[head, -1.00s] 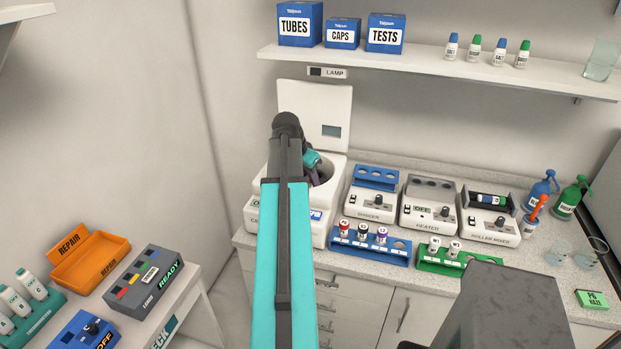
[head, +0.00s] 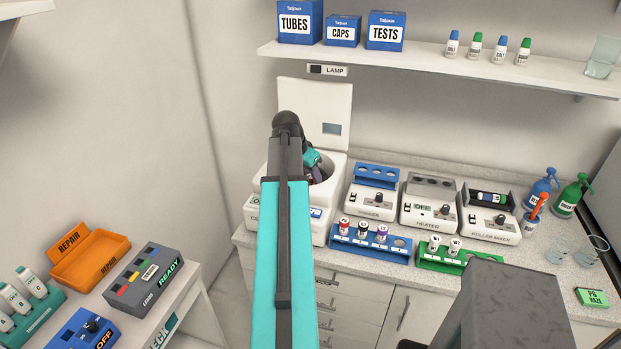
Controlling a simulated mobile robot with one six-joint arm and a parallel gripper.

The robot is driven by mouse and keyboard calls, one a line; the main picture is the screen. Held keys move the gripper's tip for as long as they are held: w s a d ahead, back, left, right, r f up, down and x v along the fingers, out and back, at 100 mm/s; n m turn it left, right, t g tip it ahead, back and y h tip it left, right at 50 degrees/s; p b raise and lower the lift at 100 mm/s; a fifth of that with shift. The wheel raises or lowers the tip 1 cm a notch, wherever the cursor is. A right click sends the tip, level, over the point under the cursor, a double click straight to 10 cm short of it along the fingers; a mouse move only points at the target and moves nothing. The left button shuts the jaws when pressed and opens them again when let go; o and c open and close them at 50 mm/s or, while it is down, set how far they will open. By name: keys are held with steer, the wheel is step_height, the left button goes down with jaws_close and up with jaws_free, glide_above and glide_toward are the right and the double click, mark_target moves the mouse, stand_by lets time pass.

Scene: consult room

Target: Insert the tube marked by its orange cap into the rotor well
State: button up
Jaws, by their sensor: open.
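The white centrifuge (head: 328,231) stands at the left end of the counter with its lid (head: 328,97) raised. Its round bowl (head: 338,179) is open, but my arm covers much of it. My gripper (head: 317,174) is over or in the bowl, partly hidden by my own arm; it is open. I cannot make out the rotor well or any orange-capped tube there. The blue rack (head: 398,258) in front holds several tubes (head: 363,229) with red, dark and purple markings; none clearly shows an orange cap.
A green rack (head: 429,262) with two tubes stands right of the blue rack. The shaker (head: 369,203), heater (head: 426,216) and roller mixer (head: 487,231) line the counter behind. A shelf (head: 420,65) with boxes and bottles runs above. An orange repair tray (head: 90,258) sits on the left table.

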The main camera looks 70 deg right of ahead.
steer(key=b+v, duration=0.4)
steer(key=v, duration=0.9)
steer(key=shift+a+r, duration=0.25)
steer(key=shift+r, duration=0.05)
stand_by(1.0)
